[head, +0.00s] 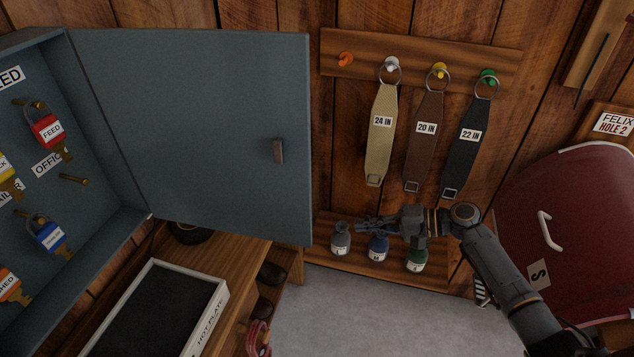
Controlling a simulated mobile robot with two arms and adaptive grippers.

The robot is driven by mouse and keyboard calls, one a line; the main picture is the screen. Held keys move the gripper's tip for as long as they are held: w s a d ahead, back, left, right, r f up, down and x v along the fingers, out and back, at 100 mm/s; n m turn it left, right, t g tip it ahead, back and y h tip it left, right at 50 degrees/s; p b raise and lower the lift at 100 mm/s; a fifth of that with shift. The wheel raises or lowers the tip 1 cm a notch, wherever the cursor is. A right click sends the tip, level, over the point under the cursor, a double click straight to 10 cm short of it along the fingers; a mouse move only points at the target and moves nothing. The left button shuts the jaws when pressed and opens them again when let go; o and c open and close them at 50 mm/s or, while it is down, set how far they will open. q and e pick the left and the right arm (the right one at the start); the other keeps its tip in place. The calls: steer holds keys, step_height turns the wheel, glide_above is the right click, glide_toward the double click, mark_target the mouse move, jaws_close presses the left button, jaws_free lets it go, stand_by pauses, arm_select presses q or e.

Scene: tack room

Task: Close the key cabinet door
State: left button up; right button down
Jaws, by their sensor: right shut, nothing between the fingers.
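The key cabinet (110,233) is blue-grey and fixed at the left. Its door (195,120) stands wide open, swung out to the right, with a small handle (278,150) near its free edge. Padlock-shaped key tags, such as a red one (48,130) and a blue one (48,236), hang on hooks inside. My right gripper (360,225) is shut and empty, to the right of the door's lower free corner and apart from the door in the picture. It points left, in front of small bottles. My left gripper is not in view.
Girth straps (381,135) hang from a peg rail (420,60) right of the door. A shelf (375,268) below holds small bottles (415,258). A hot plate (155,315) lies on a wooden bench under the cabinet. A dark red rounded object (570,220) is at right.

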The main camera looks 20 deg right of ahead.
steer(key=s+a+r+n+g+y, duration=0.1)
steer(key=s+r+n+y, duration=0.15)
steer(key=r, duration=0.75)
steer(key=s+a+r+n+g+y, duration=0.1)
steer(key=r+n+g+y, duration=0.15)
steer(key=r, duration=0.65)
arm_select(q)
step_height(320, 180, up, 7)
steer(key=p, duration=0.6)
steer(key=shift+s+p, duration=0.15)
steer(key=shift+p, duration=0.15)
arm_select(e)
steer(key=a+m, duration=0.1)
steer(key=a, duration=1)
steer(key=shift+s+a+t, duration=0.35)
steer(key=shift+s+t, duration=0.05)
steer(key=shift+t, duration=0.05)
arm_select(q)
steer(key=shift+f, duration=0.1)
arm_select(e)
steer(key=shift+w, duration=0.1)
steer(key=shift+a+r, duration=0.1)
